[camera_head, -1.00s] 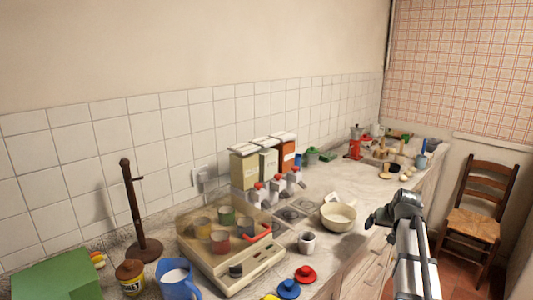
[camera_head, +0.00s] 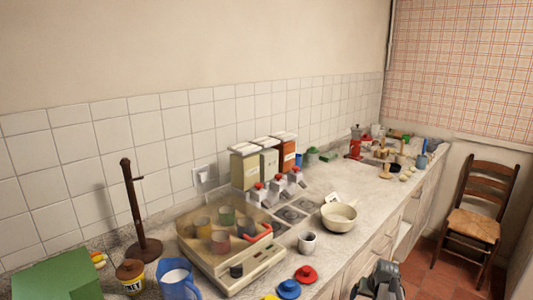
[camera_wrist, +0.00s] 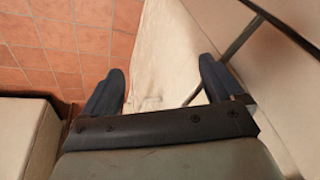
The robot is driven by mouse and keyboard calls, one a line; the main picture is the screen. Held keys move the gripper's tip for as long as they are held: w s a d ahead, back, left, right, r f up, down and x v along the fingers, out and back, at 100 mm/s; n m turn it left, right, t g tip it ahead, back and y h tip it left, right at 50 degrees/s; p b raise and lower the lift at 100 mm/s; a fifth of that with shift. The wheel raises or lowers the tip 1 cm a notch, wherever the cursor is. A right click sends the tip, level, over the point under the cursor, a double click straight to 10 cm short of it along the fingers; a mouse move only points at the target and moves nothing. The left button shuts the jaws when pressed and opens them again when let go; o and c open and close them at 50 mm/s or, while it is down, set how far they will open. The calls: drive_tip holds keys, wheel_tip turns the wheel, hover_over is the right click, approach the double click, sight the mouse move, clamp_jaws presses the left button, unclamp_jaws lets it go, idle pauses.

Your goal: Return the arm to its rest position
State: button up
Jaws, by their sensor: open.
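My gripper's two dark fingers show in the wrist view (camera_wrist: 160,92), spread apart with nothing between them. Past them are a pale cabinet surface and the red tiled floor. In the head view, part of my arm shows low at the bottom edge, in front of the counter; the fingertips cannot be made out there. The gripper is not touching any object that I can see.
The counter (camera_head: 345,182) holds a clear-lidded box (camera_head: 232,240) with coloured cups, a cream bowl (camera_head: 338,217), a white cup (camera_head: 308,243), a blue jug (camera_head: 178,278) and dispensers (camera_head: 262,160). A wooden chair (camera_head: 478,222) stands at right on the tiled floor.

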drive_tip(key=s+a+f+n+g, duration=0.1)
drive_tip(key=s+a+f+g, duration=0.1)
drive_tip(key=s+a+f, duration=0.55)
drive_tip(key=s+a+f+g, duration=0.3)
drive_tip(key=s+a+f, duration=0.2)
drive_tip(key=s+f, duration=0.6)
drive_tip(key=s+a+f+g, duration=0.1)
drive_tip(key=s+a+f, duration=0.1)
drive_tip(key=s, duration=0.6)
drive_tip(key=s+a+f+n+g, duration=0.1)
drive_tip(key=s+f, duration=0.3)
drive_tip(key=s, duration=0.5)
drive_tip(key=s+a+f+n+g, duration=0.1)
drive_tip(key=s+a+f+g, duration=0.2)
drive_tip(key=s, duration=0.6)
drive_tip(key=shift+s+a, duration=0.15)
drive_tip(key=shift+a, duration=0.1)
